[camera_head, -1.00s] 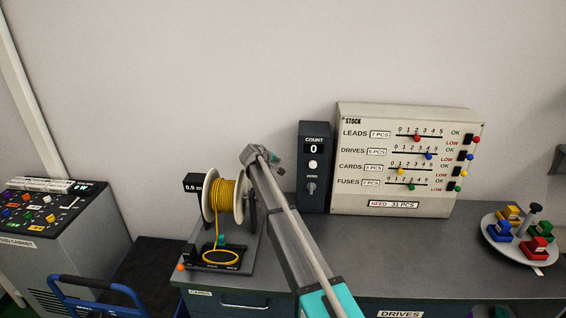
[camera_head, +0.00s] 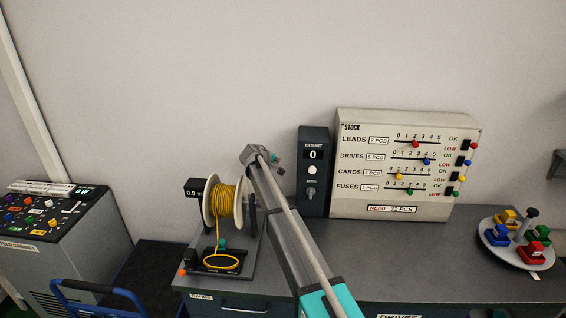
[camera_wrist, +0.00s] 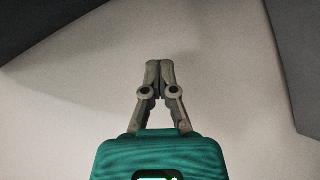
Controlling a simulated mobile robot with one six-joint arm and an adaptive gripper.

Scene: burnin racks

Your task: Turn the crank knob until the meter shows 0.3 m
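A spool (camera_head: 224,203) wound with yellow cord stands on the left of the bench, with a loop of cord (camera_head: 221,262) on the black plate in front of it. The meter (camera_head: 194,192) beside it is a small black display that seems to read 0.9 m. A dark stand (camera_head: 252,214) is at the spool's right side; I cannot make out the crank knob.
A dark count box (camera_head: 313,175) showing 0 and a white stock panel (camera_head: 345,198) stand against the wall. A round tray (camera_head: 522,259) with coloured blocks is at the right. A cabinet (camera_head: 60,235) and a blue-handled cart (camera_head: 95,286) are at the left. The bench middle is clear.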

